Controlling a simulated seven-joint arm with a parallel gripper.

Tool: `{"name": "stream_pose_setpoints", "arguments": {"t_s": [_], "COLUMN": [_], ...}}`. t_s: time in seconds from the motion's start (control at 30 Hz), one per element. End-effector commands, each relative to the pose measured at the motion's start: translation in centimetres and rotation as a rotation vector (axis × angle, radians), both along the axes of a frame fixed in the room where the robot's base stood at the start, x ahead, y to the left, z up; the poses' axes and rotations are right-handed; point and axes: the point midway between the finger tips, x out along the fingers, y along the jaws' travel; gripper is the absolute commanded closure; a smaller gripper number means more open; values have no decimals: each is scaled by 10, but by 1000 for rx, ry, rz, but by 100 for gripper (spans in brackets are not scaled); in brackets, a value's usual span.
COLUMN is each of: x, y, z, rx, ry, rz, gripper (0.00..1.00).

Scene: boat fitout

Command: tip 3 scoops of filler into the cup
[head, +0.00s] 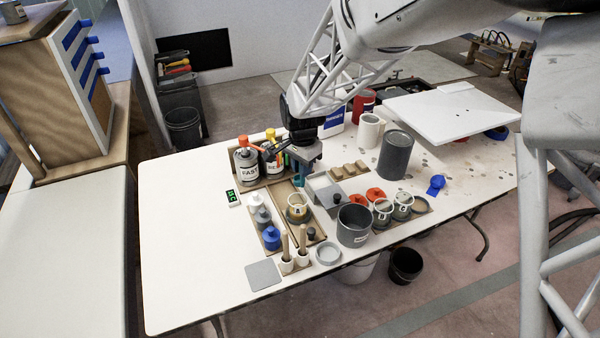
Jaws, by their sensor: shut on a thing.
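My gripper (304,170) is low over the middle of the white table, pointing down. It is shut on a small teal-blue thing (297,172), mostly hidden by the jaws; I cannot tell whether it is a scoop. Just below in the picture, a cup with a pale rim and tan body (298,212) stands in a wooden tray (310,237). The gripper is apart from this cup. A large grey tub (353,226) with a white label stands right of the tray. I cannot tell which container holds the filler, nor see inside the cup.
Bottles marked FAST (246,165) and another label stand behind left. Small capped bottles (271,238) and wooden-handled tools (302,240) stand in front. Lidded pots (382,212), a grey cylinder (395,155) and a white panel (450,108) lie to the right.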

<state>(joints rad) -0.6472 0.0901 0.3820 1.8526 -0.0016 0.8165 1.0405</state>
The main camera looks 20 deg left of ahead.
Motion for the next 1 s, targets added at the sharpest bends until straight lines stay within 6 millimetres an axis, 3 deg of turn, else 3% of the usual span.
{"name": "stream_pose_setpoints", "arguments": {"t_s": [0.6,0.77,1.0], "x": [117,129,130], "y": [-19,-22,-22], "z": [-26,-29,-29], "rx": [0,1,1], "ry": [0,0,0], "rz": [-1,-1,0], "gripper": [100,100,100]}}
